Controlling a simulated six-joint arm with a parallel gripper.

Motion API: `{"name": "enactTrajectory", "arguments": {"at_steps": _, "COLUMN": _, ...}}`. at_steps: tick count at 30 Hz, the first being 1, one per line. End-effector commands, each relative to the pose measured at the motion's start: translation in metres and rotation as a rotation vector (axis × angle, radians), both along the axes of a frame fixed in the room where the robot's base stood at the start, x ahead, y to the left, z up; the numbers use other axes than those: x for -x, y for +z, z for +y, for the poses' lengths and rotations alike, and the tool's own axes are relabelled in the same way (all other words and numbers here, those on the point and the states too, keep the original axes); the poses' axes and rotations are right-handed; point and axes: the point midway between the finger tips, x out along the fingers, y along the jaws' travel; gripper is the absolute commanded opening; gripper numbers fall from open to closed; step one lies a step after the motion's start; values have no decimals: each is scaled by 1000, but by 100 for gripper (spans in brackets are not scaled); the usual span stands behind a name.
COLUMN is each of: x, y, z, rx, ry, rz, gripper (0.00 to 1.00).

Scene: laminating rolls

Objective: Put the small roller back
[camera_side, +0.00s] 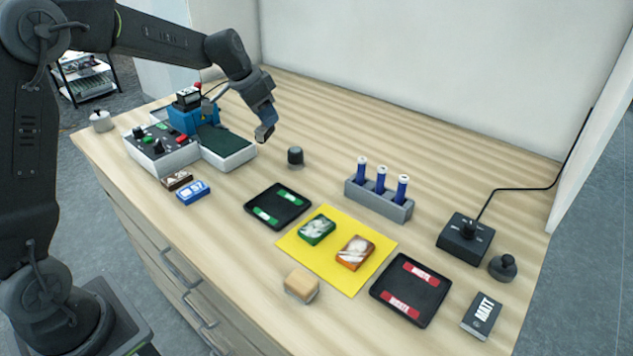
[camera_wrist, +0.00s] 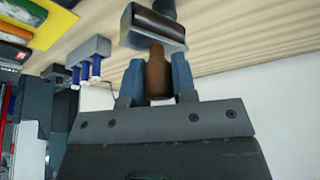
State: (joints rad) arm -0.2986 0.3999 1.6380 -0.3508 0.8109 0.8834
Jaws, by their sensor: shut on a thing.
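The small roller has a brown handle (camera_wrist: 157,75) and a grey metal frame around a dark roll (camera_wrist: 155,27). My gripper (camera_wrist: 158,82) is shut on the handle, with one blue finger on each side. In the side view my gripper (camera_side: 266,113) points down, with the roller head (camera_side: 265,133) at its lower end. It hangs over the bench, right of the blue laminating machine (camera_side: 192,115). The fingers hide part of the handle. A short black cylinder (camera_side: 295,156) stands on the bench to the right of the roller head.
A grey rack (camera_side: 378,200) holds upright blue tubes. A yellow mat (camera_side: 375,274) carries two card packs between two black trays (camera_side: 278,222) (camera_side: 410,314). A black joystick box (camera_side: 465,240) is at the right. Bare bench lies behind the cylinder and rack.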

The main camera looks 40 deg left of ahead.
Motion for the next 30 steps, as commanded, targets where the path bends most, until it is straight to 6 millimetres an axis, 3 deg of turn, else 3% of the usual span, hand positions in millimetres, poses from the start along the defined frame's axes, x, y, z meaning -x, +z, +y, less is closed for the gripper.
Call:
{"name": "enactTrajectory", "arguments": {"at_steps": 5, "x": -12, "y": 0, "z": 2, "rx": 0, "ry": -15, "rz": 0, "gripper": 0}}
{"name": "enactTrajectory", "arguments": {"at_steps": 16, "x": -48, "y": -46, "z": -66, "rx": 0, "ry": -17, "rz": 1, "gripper": 0}}
{"name": "enactTrajectory", "arguments": {"at_steps": 21, "x": -60, "y": -60, "z": -87, "rx": -1, "ry": -15, "rz": -1, "gripper": 0}}
{"name": "enactTrajectory", "arguments": {"at_steps": 30, "x": -63, "y": -80, "z": -94, "rx": 0, "ry": -12, "rz": 1, "gripper": 0}}
